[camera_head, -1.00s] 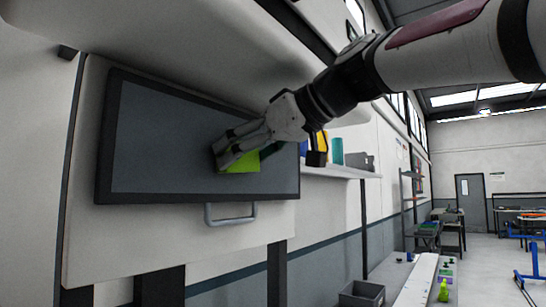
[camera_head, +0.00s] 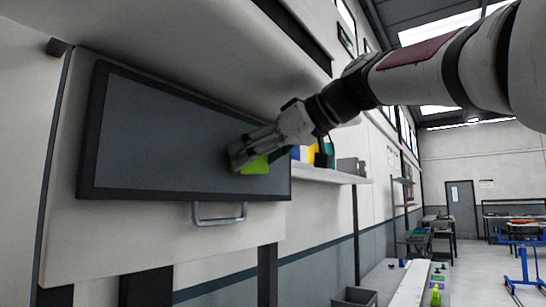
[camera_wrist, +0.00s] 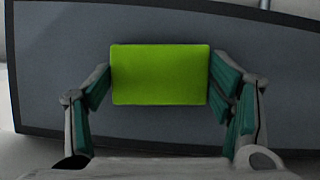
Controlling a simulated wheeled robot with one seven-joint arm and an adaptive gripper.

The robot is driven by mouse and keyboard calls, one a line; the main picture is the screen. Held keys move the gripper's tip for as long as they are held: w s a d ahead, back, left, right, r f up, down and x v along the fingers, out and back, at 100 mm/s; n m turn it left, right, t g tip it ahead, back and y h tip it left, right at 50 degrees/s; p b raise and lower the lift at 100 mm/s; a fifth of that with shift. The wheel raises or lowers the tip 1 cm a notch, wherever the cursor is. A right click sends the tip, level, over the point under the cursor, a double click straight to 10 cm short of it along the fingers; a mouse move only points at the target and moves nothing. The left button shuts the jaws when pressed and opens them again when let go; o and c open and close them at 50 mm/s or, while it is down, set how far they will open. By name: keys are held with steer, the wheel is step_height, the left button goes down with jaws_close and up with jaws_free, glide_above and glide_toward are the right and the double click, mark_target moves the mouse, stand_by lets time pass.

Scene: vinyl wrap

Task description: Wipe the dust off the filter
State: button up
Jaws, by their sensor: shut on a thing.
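The filter (camera_head: 150,135) is a wide grey panel with a dark frame, mounted on a pale housing. In the wrist view the grey panel (camera_wrist: 45,60) fills most of the picture behind my gripper. My gripper (camera_head: 243,162) is at the right part of the filter. It is shut on a lime green block (camera_head: 254,166), perhaps a sponge or cloth. In the wrist view the green block (camera_wrist: 160,75) sits between the teal finger pads of my gripper (camera_wrist: 160,90). The block looks close to or against the panel; contact is hidden. I cannot make out dust.
A metal handle (camera_head: 219,214) sticks out below the filter. To the right, a shelf (camera_head: 330,174) holds several coloured items and a grey bin (camera_head: 350,167). A dark crate (camera_head: 354,297) and a long white bench (camera_head: 411,285) stand lower down. The floor beyond is mostly open.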

mark_target(265, 161)
steer(key=shift+w+d+f, duration=0.1)
steer(key=shift+w+d, duration=0.35)
steer(key=shift+w, duration=0.25)
steer(key=shift+w+d, duration=0.4)
steer(key=shift+w, duration=0.3)
steer(key=shift+s, duration=0.1)
